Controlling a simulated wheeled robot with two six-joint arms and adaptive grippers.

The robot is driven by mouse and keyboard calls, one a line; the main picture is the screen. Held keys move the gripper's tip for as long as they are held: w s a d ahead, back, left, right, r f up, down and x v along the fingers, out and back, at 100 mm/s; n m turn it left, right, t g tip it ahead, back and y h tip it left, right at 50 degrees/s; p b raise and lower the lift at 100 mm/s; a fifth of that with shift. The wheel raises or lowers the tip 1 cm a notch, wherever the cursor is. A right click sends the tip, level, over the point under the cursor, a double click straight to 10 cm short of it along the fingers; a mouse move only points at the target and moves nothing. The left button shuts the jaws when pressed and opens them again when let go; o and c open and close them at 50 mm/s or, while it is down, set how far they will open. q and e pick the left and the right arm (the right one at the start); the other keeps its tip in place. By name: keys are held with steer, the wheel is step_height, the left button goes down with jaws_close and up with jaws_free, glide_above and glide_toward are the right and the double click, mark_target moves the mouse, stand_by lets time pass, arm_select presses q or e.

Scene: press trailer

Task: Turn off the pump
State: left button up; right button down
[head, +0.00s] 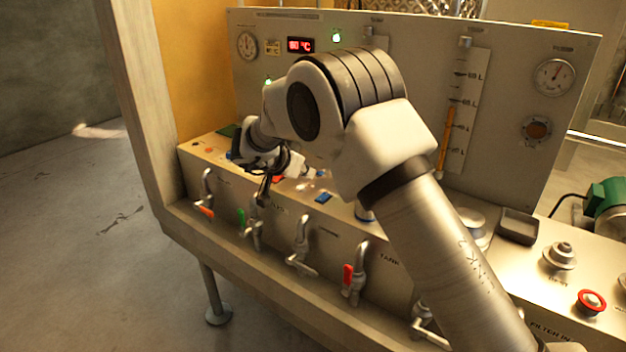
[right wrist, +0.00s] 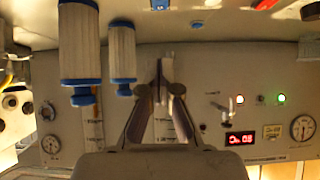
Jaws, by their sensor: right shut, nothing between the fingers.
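My right arm reaches in from the lower right in the head view. Its gripper (head: 264,190) is shut and empty, over the left part of the panel's sloping ledge. In the right wrist view the shut fingers (right wrist: 160,78) point at the upright panel, which appears upside down. A green motor-like unit (head: 606,208), perhaps the pump, is at the right edge of the head view. The arm hides part of the ledge. No pump label is readable. My left gripper is not visible.
Several lever taps (head: 303,247) line the front of the ledge. A red button (head: 592,301) is at the lower right. The red display (head: 300,45) and gauge (head: 247,44) are at the upper left. Blue-capped cylinders (right wrist: 80,42) hang in the wrist view.

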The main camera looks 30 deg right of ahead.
glide_above(322, 198)
steer(key=f, duration=0.5)
steer(key=shift+s+a+f+p, duration=0.15)
steer(key=shift+a+f+p, duration=0.05)
steer(key=shift+p, duration=0.2)
steer(key=f, duration=0.3)
steer(key=shift+d, duration=0.2)
steer(key=shift+a+f, duration=0.1)
steer(key=shift+f, duration=0.3)
steer(key=shift+p, duration=0.45)
steer(key=shift+f, duration=0.1)
